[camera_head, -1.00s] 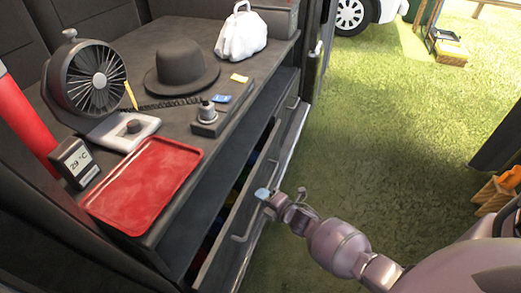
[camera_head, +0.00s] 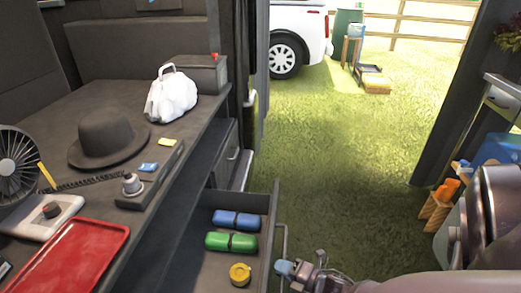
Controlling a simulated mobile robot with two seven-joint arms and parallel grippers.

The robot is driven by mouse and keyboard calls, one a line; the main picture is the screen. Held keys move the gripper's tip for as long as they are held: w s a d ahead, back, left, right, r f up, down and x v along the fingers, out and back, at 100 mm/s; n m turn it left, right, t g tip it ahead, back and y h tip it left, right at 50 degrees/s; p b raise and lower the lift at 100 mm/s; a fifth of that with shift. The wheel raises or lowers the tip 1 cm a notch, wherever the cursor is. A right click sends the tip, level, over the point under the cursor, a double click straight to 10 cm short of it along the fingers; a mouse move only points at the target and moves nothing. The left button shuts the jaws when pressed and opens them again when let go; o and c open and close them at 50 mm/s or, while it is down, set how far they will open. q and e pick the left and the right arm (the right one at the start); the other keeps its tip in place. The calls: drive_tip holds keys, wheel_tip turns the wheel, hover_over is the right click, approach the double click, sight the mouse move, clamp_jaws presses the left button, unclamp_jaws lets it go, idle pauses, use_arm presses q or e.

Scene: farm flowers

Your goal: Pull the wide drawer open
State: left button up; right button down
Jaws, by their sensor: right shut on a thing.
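The wide drawer (camera_head: 271,232) stands pulled out from under the dark counter, and its inside shows. Its bar handle (camera_head: 283,246) is on the outer face, toward the grass. My right gripper (camera_head: 287,269) is at the near part of this handle and shut on it; the exact finger contact is small and partly hidden. In the drawer lie a blue case (camera_head: 238,220), a green case (camera_head: 231,242) and a yellow roll (camera_head: 240,274). The drawer's near end is cut off by the picture edge. My left gripper is not in view.
The counter (camera_head: 150,215) carries a dark hat (camera_head: 108,138), a white bag (camera_head: 172,97), a red tray (camera_head: 72,257) and a fan (camera_head: 14,165). Grass (camera_head: 340,200) beyond the drawer is clear. Orange-topped items (camera_head: 440,200) stand at the right.

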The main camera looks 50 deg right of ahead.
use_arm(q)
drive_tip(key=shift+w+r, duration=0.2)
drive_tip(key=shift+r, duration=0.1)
use_arm(e)
drive_tip(key=shift+s+d, duration=0.4)
drive_tip(key=shift+s, duration=0.3)
drive_tip(key=shift+s+d, duration=0.35)
drive_tip(key=shift+s, duration=0.3)
drive_tip(key=shift+s+d, duration=0.4)
drive_tip(key=shift+s, duration=0.3)
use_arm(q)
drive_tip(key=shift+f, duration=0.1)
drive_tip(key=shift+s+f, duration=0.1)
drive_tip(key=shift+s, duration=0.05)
use_arm(e)
drive_tip(key=c, duration=1.1)
unclamp_jaws()
drive_tip(key=shift+c, duration=0.2)
use_arm(q)
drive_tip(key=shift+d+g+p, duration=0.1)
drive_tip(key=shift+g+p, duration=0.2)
drive_tip(key=shift+p, duration=0.5)
use_arm(e)
drive_tip(key=v, duration=1)
drive_tip(key=shift+s, duration=0.4)
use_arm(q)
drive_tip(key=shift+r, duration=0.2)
use_arm(e)
drive_tip(key=shift+r, duration=0.1)
